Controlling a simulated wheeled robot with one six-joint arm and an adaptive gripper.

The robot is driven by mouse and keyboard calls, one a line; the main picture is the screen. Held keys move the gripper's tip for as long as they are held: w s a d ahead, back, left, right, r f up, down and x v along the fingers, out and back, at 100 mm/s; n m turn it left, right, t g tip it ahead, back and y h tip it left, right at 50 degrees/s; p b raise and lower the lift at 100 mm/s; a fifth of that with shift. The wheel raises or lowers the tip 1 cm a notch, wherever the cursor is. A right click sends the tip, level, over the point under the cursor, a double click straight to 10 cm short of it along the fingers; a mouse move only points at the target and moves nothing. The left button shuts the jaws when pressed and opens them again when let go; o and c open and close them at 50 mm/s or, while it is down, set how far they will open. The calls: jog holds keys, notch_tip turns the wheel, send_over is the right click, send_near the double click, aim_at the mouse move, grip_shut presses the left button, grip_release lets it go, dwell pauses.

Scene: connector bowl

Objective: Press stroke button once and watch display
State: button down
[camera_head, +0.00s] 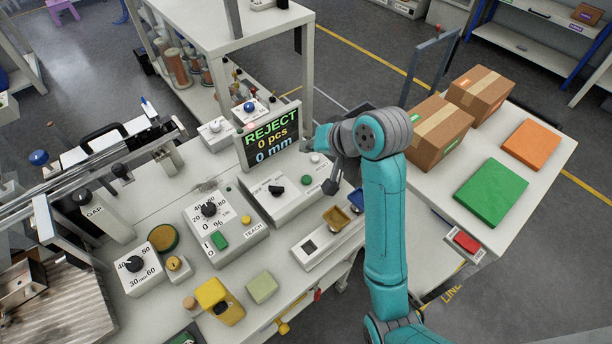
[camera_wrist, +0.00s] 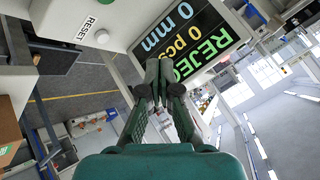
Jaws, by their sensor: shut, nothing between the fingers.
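The display (camera_head: 270,136) stands upright at the back of the bench and reads REJECT, 0 pcs, 0 mm. It also shows in the wrist view (camera_wrist: 185,40), turned over. In front of it is a light control box (camera_head: 258,196) with a black knob (camera_head: 276,190), a green button (camera_head: 278,180) and a pale button (camera_head: 315,158). No label that I can read says stroke. The wrist view shows a round button (camera_wrist: 101,36) marked RESET. My gripper (camera_head: 330,187) is shut and empty, at the box's right end; its fingertips (camera_wrist: 160,72) show before the display.
A dial box (camera_head: 225,228) marked TEACH and another dial box (camera_head: 138,270) stand to the left. A yellow tool (camera_head: 219,300) and a green block (camera_head: 262,287) lie in front. Cartons (camera_head: 441,134) stand on the right table.

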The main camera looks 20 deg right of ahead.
aim_at(309, 180)
jog(key=shift+f, duration=4.35)
jog(key=shift+f, duration=0.45)
jog(key=shift+f, duration=0.5)
jog(key=shift+r, duration=0.95)
jog(key=shift+r, duration=2.55)
